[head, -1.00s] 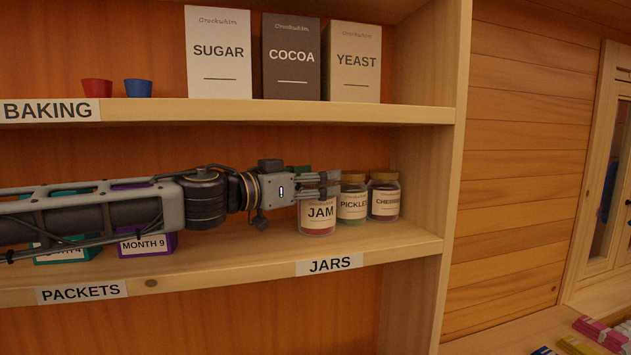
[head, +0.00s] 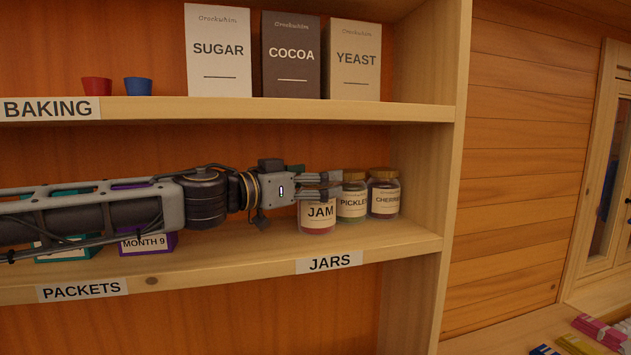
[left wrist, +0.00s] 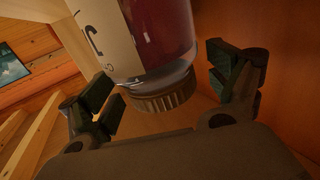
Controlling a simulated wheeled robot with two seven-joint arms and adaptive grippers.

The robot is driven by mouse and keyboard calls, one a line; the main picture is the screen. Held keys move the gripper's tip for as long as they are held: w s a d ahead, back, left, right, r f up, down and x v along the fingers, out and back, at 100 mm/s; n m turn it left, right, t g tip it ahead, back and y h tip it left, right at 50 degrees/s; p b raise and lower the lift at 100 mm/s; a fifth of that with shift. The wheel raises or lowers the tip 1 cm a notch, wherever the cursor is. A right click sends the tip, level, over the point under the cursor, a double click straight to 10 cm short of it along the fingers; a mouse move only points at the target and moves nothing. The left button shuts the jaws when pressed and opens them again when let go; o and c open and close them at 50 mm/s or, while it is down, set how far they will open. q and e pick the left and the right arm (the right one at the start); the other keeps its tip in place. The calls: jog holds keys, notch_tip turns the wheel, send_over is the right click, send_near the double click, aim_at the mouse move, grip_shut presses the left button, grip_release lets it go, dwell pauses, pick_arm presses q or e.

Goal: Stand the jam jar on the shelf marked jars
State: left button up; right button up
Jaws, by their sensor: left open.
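The jam jar (head: 319,214) stands upright on the shelf board, above the JARS label (head: 329,262). Its top is hidden behind my left gripper (head: 325,186), which reaches in from the left at lid height. In the left wrist view a jar with dark red contents (left wrist: 165,35) and a ribbed lid (left wrist: 163,93) appears upside down. Its lid lies between the spread fingers of my left gripper (left wrist: 168,84), with gaps visible on both sides. The gripper is open. My right gripper is not in view.
A pickles jar (head: 352,204) and a cherries jar (head: 384,202) stand close to the jam jar's right. The shelf's side wall (head: 418,185) is beyond them. The baking shelf (head: 250,109) is overhead. A purple MONTH 9 packet (head: 146,243) is at left, behind my arm.

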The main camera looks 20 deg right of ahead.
pick_arm(q)
jog(key=shift+r, duration=0.15)
jog(key=b+v, duration=0.1)
jog(key=v, duration=1.1)
dwell(0.4)
jog(key=shift+s+d, duration=0.1)
jog(key=shift+s, duration=0.05)
dwell(0.8)
